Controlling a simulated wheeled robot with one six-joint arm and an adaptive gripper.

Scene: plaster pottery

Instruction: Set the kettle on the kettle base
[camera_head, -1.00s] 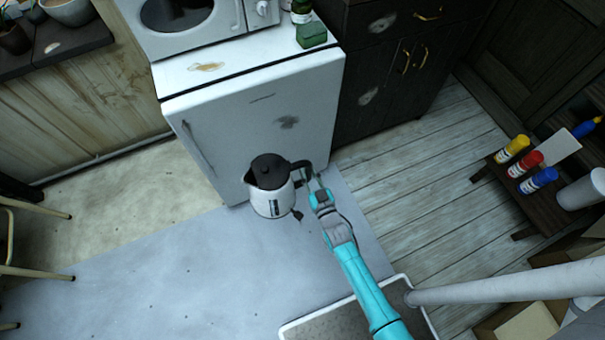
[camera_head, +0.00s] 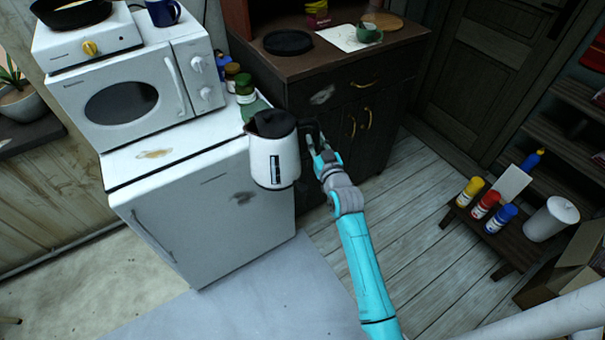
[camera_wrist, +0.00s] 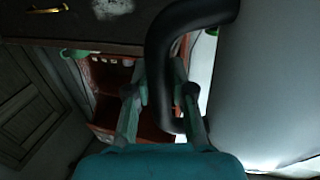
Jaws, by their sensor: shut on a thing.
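The kettle (camera_head: 273,155), white with a black lid and black handle, is held in the air in front of the fridge's right edge and the dark cabinet. It looks roughly upright. My gripper (camera_head: 314,145) is at its right side, shut on the handle. In the wrist view the black handle (camera_wrist: 160,50) passes between my gripper's fingers (camera_wrist: 160,95), and the kettle's pale body (camera_wrist: 265,85) fills the right. A flat black round disc, which looks like the kettle base (camera_head: 288,42), lies on the cabinet top, behind and above the kettle in the picture, with nothing on it.
A white sheet (camera_head: 345,37) with a green cup (camera_head: 369,33) lies right of the disc. Jars (camera_head: 244,86) stand on the fridge (camera_head: 205,215) close behind the kettle, beside the microwave (camera_head: 130,95). A low bench (camera_head: 480,230) with coloured bottles is at right.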

